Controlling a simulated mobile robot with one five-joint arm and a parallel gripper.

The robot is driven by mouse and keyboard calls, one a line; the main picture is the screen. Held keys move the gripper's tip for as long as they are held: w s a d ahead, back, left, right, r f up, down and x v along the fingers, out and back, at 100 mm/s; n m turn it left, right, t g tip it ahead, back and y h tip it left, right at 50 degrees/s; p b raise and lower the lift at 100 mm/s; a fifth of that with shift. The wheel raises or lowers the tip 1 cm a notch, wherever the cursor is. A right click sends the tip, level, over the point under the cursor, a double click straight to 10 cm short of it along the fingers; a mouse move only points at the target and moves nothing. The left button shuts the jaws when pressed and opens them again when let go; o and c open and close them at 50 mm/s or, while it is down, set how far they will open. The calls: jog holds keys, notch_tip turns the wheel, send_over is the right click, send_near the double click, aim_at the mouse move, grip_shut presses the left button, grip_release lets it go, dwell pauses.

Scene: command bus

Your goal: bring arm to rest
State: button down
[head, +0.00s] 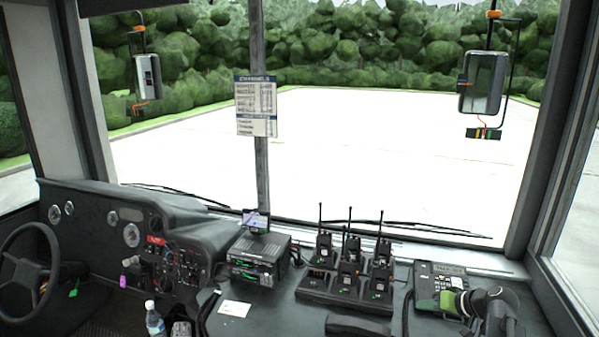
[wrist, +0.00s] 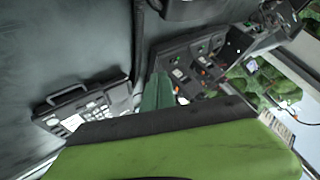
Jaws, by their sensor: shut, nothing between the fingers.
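My green gripper (head: 426,303) shows in the head view at the lower right, at the end of my bent dark arm. It is over the dash, in front of the desk phone unit (head: 440,277) and covering part of it. In the wrist view, my gripper's dark green finger (wrist: 157,90) points up from the bright green body. The fingers are shut and hold nothing. The wrist view is tilted and shows the phone unit (wrist: 88,108) to the left of the finger.
A charger rack (head: 318,286) with several radios stands left of my gripper. A radio box (head: 258,262), a white paper (head: 234,309), a bottle (head: 154,318) and a steering wheel (head: 30,268) lie further left. The windscreen post (head: 259,180) rises behind.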

jog(key=a+n, duration=0.1)
jog(key=a, duration=0.4)
jog(key=w+a+f+n+g, duration=0.1)
jog(key=a, duration=0.3)
jog(key=w+a+g, duration=0.1)
jog(key=a, duration=0.4)
jog(key=shift+w+a+f+n+y+p, duration=0.15)
jog(key=shift+a+n+y+p, duration=0.2)
jog(key=shift+n+y+p, duration=0.05)
jog(key=a+g, duration=0.1)
jog(key=a, duration=0.3)
jog(key=s+a+f+n+g, duration=0.1)
jog(key=a, duration=0.3)
jog(key=s+a+f+n+g, duration=0.1)
jog(key=a, duration=0.2)
jog(key=shift+s+a+f+p, duration=0.1)
jog(key=shift+s+a+p, duration=0.05)
jog(key=shift+a+p, duration=0.2)
jog(key=s+a+f+g+h, duration=0.2)
jog(key=s+a, duration=0.2)
jog(key=a, duration=0.2)
jog(key=s+d+f+m+g+h, duration=0.1)
jog(key=s+d+m+h, duration=0.2)
jog(key=s+d, duration=0.1)
jog(key=shift+s+d+g+h, duration=0.3)
jog(key=shift+s+d+h, duration=0.1)
jog(key=shift+d, duration=0.4)
jog(key=shift+f, duration=0.1)
